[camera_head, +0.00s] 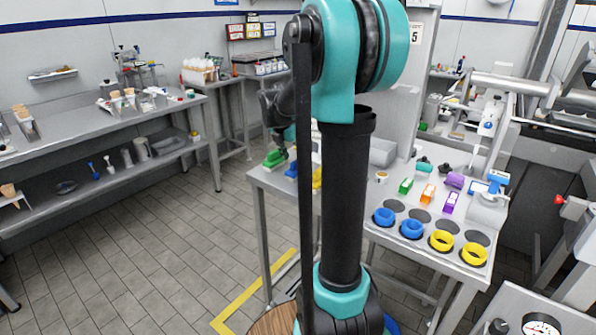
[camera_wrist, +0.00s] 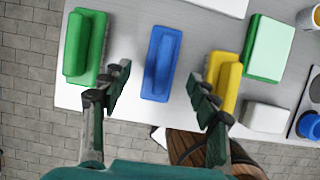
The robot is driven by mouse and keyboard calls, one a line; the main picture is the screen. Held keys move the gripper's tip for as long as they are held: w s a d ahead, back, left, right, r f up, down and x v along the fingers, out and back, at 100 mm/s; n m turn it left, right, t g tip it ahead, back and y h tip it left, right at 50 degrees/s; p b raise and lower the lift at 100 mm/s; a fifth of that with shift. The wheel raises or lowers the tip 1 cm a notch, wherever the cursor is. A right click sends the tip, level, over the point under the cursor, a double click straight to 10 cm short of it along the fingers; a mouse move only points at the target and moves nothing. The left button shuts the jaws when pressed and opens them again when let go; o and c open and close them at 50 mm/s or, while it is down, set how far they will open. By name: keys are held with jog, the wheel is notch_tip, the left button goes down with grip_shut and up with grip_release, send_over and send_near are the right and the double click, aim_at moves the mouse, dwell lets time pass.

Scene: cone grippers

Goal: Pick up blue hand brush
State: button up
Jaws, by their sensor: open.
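The blue hand brush (camera_wrist: 161,62) lies on the grey table, its long handle block running up and down in the wrist view. In the head view the blue brush (camera_head: 291,169) is partly hidden by my arm. My gripper (camera_wrist: 160,72) is open and empty. In the wrist view its two fingers stand apart on the left and right of the blue brush and appear above the table, not touching it. A green brush (camera_wrist: 86,45) lies to the left and a yellow brush (camera_wrist: 224,80) to the right, with the right finger overlapping the yellow one in the picture.
A green-and-white block (camera_wrist: 268,47), a white block (camera_wrist: 265,117) and a cup (camera_wrist: 311,17) are farther right. The table's front edge lies just below the brushes.

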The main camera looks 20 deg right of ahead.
aim_at(298, 166)
jog(key=shift+x, duration=2.6)
jog(key=shift+c, duration=0.4)
jog(key=c, duration=1.2)
